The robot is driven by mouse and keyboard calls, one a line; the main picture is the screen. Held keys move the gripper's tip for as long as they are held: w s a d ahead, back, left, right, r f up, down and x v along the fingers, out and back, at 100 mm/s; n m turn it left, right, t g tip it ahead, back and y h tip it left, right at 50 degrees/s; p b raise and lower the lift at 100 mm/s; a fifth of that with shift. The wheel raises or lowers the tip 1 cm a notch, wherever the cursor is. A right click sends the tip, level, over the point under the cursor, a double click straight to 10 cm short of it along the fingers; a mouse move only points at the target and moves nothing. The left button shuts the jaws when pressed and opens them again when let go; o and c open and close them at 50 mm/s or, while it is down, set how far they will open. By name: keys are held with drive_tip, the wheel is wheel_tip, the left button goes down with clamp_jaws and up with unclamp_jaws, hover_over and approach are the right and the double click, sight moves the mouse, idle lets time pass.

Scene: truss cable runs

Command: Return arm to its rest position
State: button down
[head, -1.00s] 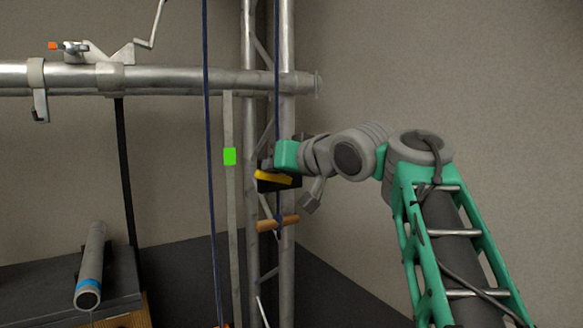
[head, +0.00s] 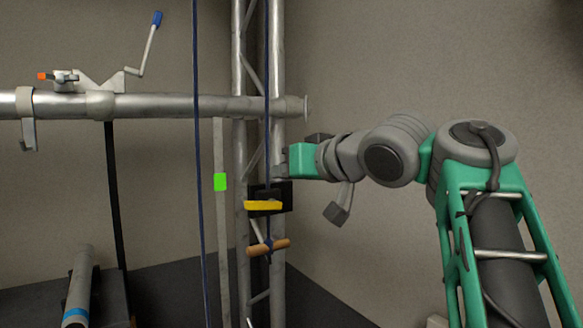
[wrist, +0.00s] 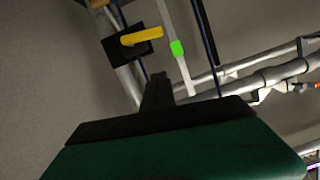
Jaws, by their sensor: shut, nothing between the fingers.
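My gripper (head: 279,171) is at the end of my green and grey arm, just right of the vertical truss in the head view. In the wrist view the dark fingers (wrist: 157,92) are together and hold nothing. A black block with a yellow lever (head: 262,205) sits on the dark blue rope, below and left of my gripper and apart from it. The block also shows in the wrist view (wrist: 128,47), beyond the fingertips.
A vertical truss (head: 239,90) and a horizontal pipe (head: 170,106) stand left of my arm. Dark blue ropes (head: 200,190), a strap with a green marker (head: 220,182) and a wooden toggle (head: 283,244) hang there. A crank (head: 148,45) sits above the pipe. The wall side at right is open.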

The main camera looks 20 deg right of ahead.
drive_tip(key=shift+v, duration=1.1)
